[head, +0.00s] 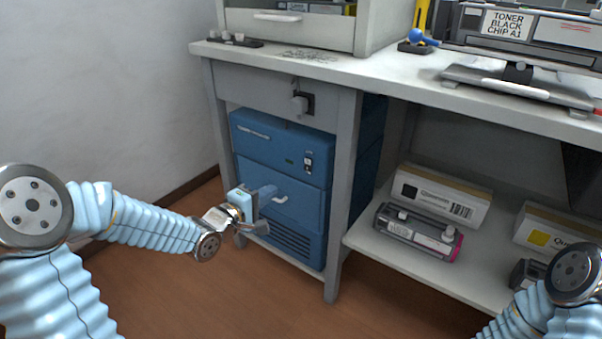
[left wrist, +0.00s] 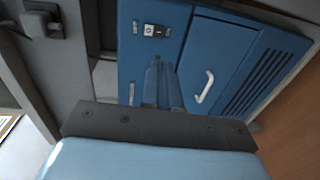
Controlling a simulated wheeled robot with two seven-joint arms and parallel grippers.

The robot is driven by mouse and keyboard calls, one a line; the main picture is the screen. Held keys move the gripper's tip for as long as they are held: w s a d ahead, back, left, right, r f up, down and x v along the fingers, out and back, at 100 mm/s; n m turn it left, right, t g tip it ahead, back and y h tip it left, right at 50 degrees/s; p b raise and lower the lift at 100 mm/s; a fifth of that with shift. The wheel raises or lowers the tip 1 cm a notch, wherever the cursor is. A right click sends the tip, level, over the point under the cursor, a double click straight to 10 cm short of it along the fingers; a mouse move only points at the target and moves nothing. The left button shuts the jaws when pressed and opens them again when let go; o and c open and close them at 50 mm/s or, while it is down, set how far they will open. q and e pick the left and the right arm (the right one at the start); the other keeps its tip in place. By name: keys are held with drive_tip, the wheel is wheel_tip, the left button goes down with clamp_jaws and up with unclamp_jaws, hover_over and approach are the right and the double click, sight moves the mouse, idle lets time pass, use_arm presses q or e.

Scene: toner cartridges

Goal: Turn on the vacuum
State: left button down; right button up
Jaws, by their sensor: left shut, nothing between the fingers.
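The vacuum (head: 265,145) is a blue box-shaped unit under the left side of the workbench. A small black-and-white switch (head: 308,163) sits at the upper right of its front; the switch also shows in the left wrist view (left wrist: 155,30). A pale handle (head: 281,199) is on the lower front panel. My left gripper (head: 268,193) is shut and empty in front of the vacuum, below and left of the switch in the head view. Its closed fingers (left wrist: 158,80) point toward the front below the switch in the wrist view. My right gripper is out of view.
A grey workbench (head: 345,70) stands over the vacuum, with a dark socket-like fitting (head: 303,103) on its front. A bench leg (head: 342,190) is right of the vacuum. A lower shelf (head: 400,258) holds cartridges and boxes. The floor (head: 200,290) in front is clear.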

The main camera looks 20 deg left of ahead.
sight(307, 169)
use_arm(q)
drive_tip(key=b+x, duration=0.1)
drive_tip(key=x, duration=1.3)
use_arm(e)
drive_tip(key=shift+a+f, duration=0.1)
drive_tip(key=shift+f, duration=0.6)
use_arm(q)
drive_tip(key=shift+s, duration=0.1)
